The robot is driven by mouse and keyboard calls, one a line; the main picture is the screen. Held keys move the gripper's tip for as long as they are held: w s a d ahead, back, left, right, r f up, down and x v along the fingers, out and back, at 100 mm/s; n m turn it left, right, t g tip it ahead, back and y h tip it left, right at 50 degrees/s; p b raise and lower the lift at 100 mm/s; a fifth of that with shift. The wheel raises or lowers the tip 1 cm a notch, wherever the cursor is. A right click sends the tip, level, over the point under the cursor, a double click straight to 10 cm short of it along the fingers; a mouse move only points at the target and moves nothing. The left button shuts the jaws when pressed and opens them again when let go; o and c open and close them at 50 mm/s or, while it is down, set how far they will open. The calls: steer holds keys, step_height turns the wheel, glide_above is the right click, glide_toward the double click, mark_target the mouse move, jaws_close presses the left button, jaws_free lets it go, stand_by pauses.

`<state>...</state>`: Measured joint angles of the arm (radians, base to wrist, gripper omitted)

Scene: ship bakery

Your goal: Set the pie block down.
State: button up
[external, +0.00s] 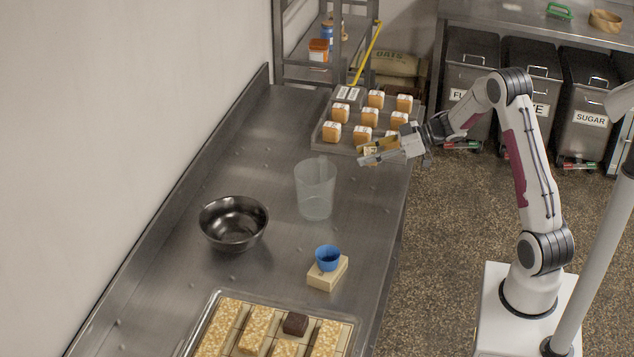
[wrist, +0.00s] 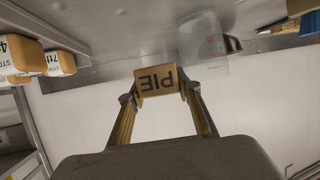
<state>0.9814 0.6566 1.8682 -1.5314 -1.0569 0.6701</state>
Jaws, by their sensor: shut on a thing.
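The pie block is a tan block marked "PIE" in dark letters, seen upside down between my fingertips in the wrist view (wrist: 157,81). My gripper (wrist: 158,88) is shut on it from both sides. In the external view my gripper (external: 375,152) is at the right edge of the steel counter (external: 270,150), just in front of the tray of blocks. There the block is mostly hidden by the fingers. I cannot tell how far it is above the counter.
A tray (external: 322,143) of several orange, white-topped blocks stands behind my gripper. Counter right of the jug is bare.

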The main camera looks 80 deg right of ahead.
steer(key=w+a+n+g+y, duration=0.1)
steer(key=a+n+y, duration=0.2)
steer(key=a, duration=0.9)
steer(key=n+g+y, duration=0.3)
glide_above(360, 240)
steer(key=shift+f, duration=0.1)
steer(key=shift+f, duration=3.1)
steer(key=shift+f, duration=0.1)
steer(key=shift+f, duration=1.75)
steer(key=shift+f, duration=0.15)
